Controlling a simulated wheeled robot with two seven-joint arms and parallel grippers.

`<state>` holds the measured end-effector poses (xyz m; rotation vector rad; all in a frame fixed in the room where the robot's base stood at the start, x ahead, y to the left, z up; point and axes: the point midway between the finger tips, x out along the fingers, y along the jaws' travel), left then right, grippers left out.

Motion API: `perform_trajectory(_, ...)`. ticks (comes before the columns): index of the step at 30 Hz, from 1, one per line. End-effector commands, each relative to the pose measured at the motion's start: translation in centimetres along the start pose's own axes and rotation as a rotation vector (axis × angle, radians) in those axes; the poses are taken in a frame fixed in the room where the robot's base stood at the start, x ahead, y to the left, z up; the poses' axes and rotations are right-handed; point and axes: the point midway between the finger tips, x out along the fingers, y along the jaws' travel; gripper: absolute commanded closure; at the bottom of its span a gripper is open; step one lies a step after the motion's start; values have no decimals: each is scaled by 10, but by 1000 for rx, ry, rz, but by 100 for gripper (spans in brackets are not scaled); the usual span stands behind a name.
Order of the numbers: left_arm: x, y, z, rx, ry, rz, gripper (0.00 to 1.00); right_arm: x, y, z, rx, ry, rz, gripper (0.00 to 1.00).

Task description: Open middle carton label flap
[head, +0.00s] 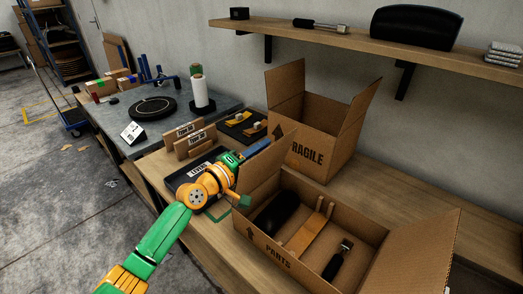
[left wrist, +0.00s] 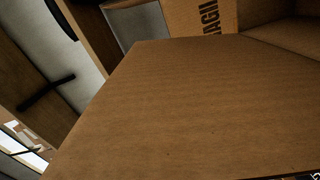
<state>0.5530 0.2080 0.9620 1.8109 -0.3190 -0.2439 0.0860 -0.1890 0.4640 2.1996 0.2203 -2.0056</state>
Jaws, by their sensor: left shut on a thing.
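An open carton marked PARTS (head: 278,257) stands on the wooden bench, its left flap (head: 262,165) upright and its right flap (head: 415,260) leaning outward. Inside are a black rounded thing, a tan strip and a dark-handled tool. My left gripper (head: 240,201) is at the left flap of this carton, shut on cardboard; its fingertips are mostly hidden. In the left wrist view a cardboard panel (left wrist: 190,110) fills most of the picture, very close. A carton marked FRAGILE (head: 303,140) stands behind, flaps up; its lettering shows in the left wrist view (left wrist: 209,15). My right gripper is not in view.
A shelf (head: 330,38) with a black bag-like thing (head: 415,27) runs along the wall. Bare bench top (head: 400,190) lies right of the FRAGILE carton.

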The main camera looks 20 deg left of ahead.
Motion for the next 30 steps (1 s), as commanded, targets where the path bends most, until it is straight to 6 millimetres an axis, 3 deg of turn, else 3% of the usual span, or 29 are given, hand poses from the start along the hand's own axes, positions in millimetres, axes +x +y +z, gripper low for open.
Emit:
perform_trajectory(9,0,0,0,0,0,0,100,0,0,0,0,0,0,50)
perform_trajectory(10,0,0,0,0,0,0,70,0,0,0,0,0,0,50)
perform_trajectory(13,0,0,0,0,0,-1,45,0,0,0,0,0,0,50)
perform_trajectory(23,-2,0,0,1,0,-1,45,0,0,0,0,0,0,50)
perform_trajectory(30,-38,-2,0,2,0,-3,45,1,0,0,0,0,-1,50)
